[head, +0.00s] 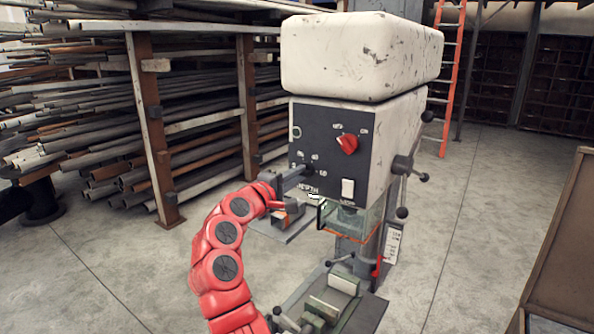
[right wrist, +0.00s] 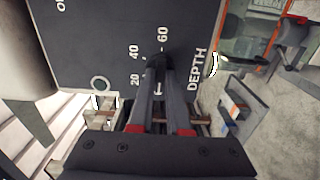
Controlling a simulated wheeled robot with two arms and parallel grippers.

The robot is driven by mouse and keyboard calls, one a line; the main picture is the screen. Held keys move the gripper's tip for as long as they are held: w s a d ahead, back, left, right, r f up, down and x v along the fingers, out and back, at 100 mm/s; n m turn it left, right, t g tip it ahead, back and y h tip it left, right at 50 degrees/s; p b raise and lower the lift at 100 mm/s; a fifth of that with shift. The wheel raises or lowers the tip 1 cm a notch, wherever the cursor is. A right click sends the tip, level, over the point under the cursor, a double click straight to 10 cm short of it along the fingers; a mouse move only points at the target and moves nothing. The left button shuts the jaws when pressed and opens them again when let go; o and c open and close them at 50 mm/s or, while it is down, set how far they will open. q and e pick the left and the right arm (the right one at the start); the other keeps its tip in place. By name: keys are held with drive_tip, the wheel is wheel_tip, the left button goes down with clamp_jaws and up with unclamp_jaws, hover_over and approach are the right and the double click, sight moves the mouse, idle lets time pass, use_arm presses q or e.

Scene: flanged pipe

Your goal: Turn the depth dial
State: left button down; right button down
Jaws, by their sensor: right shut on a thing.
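The drill press head (head: 385,140) has a dark front panel with the word DEPTH near its lower left. The depth dial (right wrist: 158,60) is a small dark knob with the numbers 20, 40 and 60 around it in the right wrist view. My right gripper (head: 302,173) reaches up to the panel's lower left corner. In the right wrist view my right gripper (right wrist: 157,72) has its two fingers closed together on the dial. The fingertips and the gripper hide much of the dial. My left gripper is in neither view.
A red knob (head: 347,144) and a white switch (head: 348,188) are on the same panel. A clear guard (head: 350,217) hangs below, above a vise (head: 335,294). Pipe racks (head: 80,110) stand behind at left. A brown cabinet (head: 568,240) is at right.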

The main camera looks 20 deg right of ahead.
idle(0.4)
drive_tip(key=c, duration=0.9)
unclamp_jaws()
drive_tip(key=b+v, duration=0.5)
drive_tip(key=v, duration=1.2)
drive_tip(key=shift+s+a+f, duration=0.1)
drive_tip(key=shift+s+a, duration=0.05)
drive_tip(key=shift+a, duration=0.1)
